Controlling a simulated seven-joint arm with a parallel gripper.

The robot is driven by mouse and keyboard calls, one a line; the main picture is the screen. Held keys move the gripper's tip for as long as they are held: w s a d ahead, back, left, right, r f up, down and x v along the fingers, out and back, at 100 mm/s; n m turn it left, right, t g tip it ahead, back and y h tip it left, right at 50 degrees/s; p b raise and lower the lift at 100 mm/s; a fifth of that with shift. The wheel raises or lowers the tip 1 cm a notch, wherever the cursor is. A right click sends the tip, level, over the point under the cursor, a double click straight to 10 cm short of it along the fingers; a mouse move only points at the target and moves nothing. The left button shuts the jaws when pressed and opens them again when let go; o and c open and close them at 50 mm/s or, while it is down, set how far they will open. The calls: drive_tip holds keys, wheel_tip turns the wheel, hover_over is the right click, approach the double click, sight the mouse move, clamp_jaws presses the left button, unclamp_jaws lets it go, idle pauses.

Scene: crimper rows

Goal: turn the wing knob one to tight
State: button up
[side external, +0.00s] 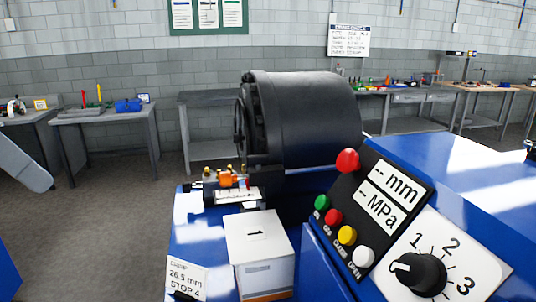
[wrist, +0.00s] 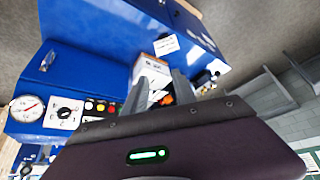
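A black knob (side external: 420,272) with a white pointer sits on a white dial plate marked 1, 2 and 3, at the front right in the side view. Its pointer aims left, beside the 1. The dial knob also shows at the left of the wrist view (wrist: 64,113). No part is labelled as a wing knob, and I cannot tell whether this is it. In the wrist view my gripper (wrist: 160,79) has its two grey fingers apart, with nothing seen held. An orange fitting (side external: 229,180) with brass-coloured parts shows beyond the fingers (wrist: 167,100).
A white box (side external: 262,247) marked 1 stands on the blue machine top (side external: 190,232). A large black crimper head (side external: 310,115) rises behind it. A panel (side external: 340,218) carries coloured buttons and a red knob. A card (side external: 186,279) reads 26.5 mm, STOP 4. Workbenches line the wall.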

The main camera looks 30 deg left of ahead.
sight(271, 167)
wheel_tip(271, 167, up, 6)
drive_tip(key=w+d+f+m+h, duration=0.25)
drive_tip(key=w+d+f, duration=0.2)
drive_tip(key=w, duration=0.55)
drive_tip(key=w+d+f+m+h, duration=0.1)
drive_tip(key=w+d+f+m, duration=0.25)
drive_tip(key=w+f, duration=0.45)
drive_tip(key=w+d+f+m+h, duration=0.2)
drive_tip(key=w+d+f+m, duration=0.15)
drive_tip(key=w, duration=0.85)
drive_tip(key=w+a+r+t+h, duration=0.3)
drive_tip(key=a+r+t+h, duration=0.15)
drive_tip(key=r, duration=0.45)
drive_tip(key=w+a+r+t+h, duration=0.3)
drive_tip(key=a+r, duration=0.2)
drive_tip(key=r, duration=0.3)
wheel_tip(271, 167, down, 18)
drive_tip(key=d, duration=0.2)
drive_tip(key=shift+n, duration=0.25)
drive_tip(key=x, duration=0.6)
drive_tip(key=shift+d+f, duration=0.1)
drive_tip(key=shift+f, duration=0.2)
drive_tip(key=shift+w+d, duration=0.1)
drive_tip(key=shift+w, duration=0.05)
clamp_jaws()
